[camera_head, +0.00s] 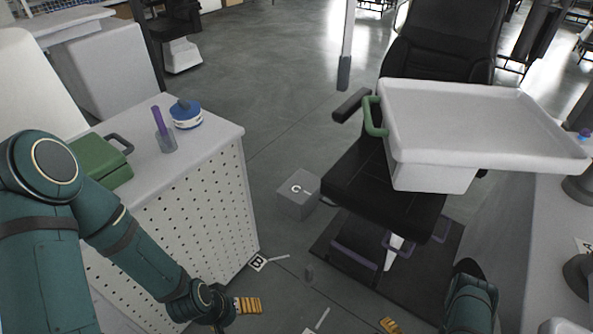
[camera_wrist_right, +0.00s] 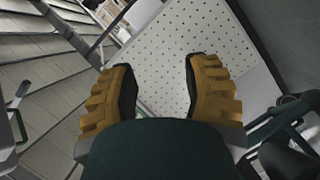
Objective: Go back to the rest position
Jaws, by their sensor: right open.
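My left arm comes in from the left, and its gripper (camera_head: 247,305) shows ribbed yellow fingers low in the head view, in front of the perforated white cabinet. The gap between these fingers cannot be made out. My right gripper (camera_head: 389,325) shows only as a bit of yellow finger at the bottom edge of the head view. In the right wrist view, the right gripper (camera_wrist_right: 160,88) has its two yellow fingers wide apart with nothing between them. A perforated white panel (camera_wrist_right: 175,45) lies beyond them.
The white cabinet (camera_head: 225,150) carries a green case (camera_head: 98,162), a blue-and-white round container (camera_head: 186,113) and a purple item in a cup (camera_head: 160,125). A black chair (camera_head: 440,55), white tray (camera_head: 470,115) and grey cube (camera_head: 297,195) stand ahead.

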